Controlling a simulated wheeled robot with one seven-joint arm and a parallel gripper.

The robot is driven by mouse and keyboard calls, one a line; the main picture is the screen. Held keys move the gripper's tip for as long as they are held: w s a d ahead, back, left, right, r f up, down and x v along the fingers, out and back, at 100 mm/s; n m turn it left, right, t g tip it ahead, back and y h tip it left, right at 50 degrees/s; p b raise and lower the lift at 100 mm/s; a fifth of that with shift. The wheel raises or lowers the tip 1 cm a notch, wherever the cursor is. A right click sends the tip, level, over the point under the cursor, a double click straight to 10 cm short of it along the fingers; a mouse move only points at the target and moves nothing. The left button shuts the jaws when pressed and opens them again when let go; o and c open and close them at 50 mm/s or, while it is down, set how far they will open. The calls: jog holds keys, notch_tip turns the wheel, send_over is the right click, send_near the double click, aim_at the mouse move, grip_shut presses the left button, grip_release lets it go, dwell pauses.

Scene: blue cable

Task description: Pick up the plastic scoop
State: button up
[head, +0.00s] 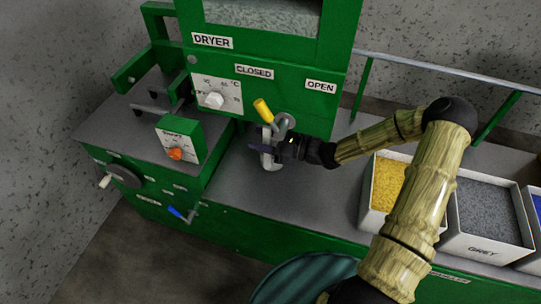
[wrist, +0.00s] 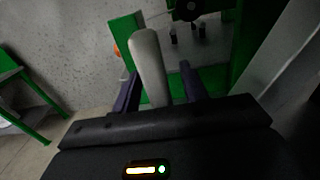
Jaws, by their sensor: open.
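A pale grey-white rounded piece (head: 267,158), which looks like the plastic scoop, stands at the front of the dryer, just above the grey ledge. My gripper (head: 263,147) reaches it from the right, with its dark purple fingers level with it. In the wrist view a pale rounded bar (wrist: 149,62), seemingly the scoop's handle, rises between the fingers of my gripper (wrist: 160,82). The fingers are open, with a gap on the right side of the bar. The scoop's bowl is not clear in either view; the gripper hides part of it.
A yellow-handled lever (head: 262,110) on a grey fitting sits just above my gripper. The green dryer (head: 290,88) rises behind. A box with an orange knob (head: 175,153) stands left. Bins of yellow (head: 388,185) and grey granules (head: 488,215) stand right. The ledge (head: 270,205) is clear in front.

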grip_shut()
dwell(0.3)
jog(key=shift+r, duration=0.15)
